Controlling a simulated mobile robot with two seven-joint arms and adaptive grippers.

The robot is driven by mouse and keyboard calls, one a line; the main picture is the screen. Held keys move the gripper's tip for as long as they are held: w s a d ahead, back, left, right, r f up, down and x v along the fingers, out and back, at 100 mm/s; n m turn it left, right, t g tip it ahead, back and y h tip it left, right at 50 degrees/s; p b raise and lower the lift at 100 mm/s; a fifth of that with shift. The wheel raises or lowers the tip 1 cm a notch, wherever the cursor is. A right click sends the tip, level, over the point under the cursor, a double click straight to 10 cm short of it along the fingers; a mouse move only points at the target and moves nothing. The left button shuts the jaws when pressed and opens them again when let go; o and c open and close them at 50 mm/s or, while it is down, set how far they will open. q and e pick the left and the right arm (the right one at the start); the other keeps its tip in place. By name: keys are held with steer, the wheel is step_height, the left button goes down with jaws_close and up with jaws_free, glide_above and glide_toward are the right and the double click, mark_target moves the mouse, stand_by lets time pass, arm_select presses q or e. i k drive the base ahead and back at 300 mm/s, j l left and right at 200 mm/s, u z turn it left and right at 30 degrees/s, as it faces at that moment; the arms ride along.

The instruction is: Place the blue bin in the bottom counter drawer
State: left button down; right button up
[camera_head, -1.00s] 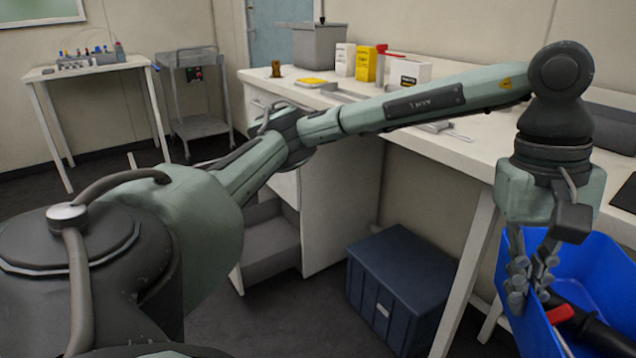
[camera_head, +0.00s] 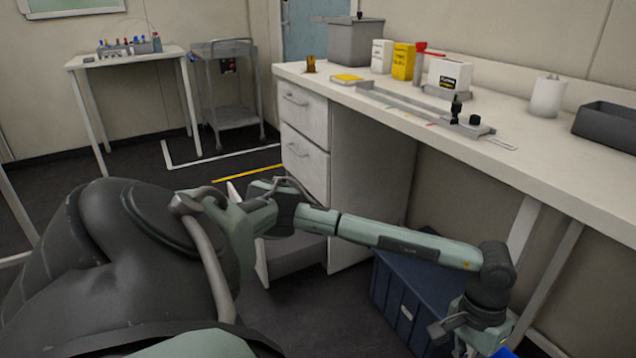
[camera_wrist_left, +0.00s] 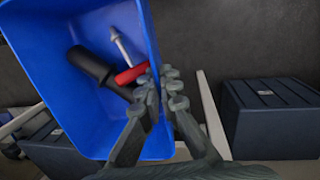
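The blue bin (camera_wrist_left: 55,60) fills the upper left of the left wrist view, tilted, with a red-and-black tool and a screwdriver-like tool inside. My left gripper (camera_wrist_left: 165,85) is shut on its rim. In the head view the left gripper (camera_head: 468,338) is low at the bottom right, and only a sliver of the bin (camera_head: 506,353) shows. The bottom drawer (camera_head: 292,258) of the counter is pulled out, left of the gripper and partly behind my arm. Its inside looks grey and empty where visible. My right gripper is not in view.
A dark blue lidded box (camera_head: 400,300) stands on the floor under the counter, close behind my left forearm. The counter (camera_head: 560,170) carries boxes and a grey bin. A table leg (camera_head: 548,275) stands right of the gripper. A cart (camera_head: 232,95) stands at the back.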

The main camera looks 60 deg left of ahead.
mark_target(284, 248)
steer(key=i+j+u, duration=0.1)
steer(key=j, duration=0.3)
steer(key=j+u, duration=0.15)
steer(key=j, duration=0.25)
steer(key=i+j+u, duration=0.1)
steer(key=j, duration=0.3)
steer(key=i+j+u, duration=0.15)
steer(key=j, duration=0.2)
steer(key=i+j+u, duration=0.1)
steer(key=j, duration=0.25)
steer(key=i+j+u, duration=0.15)
steer(key=i+j, duration=0.1)
steer(key=j, duration=0.1)
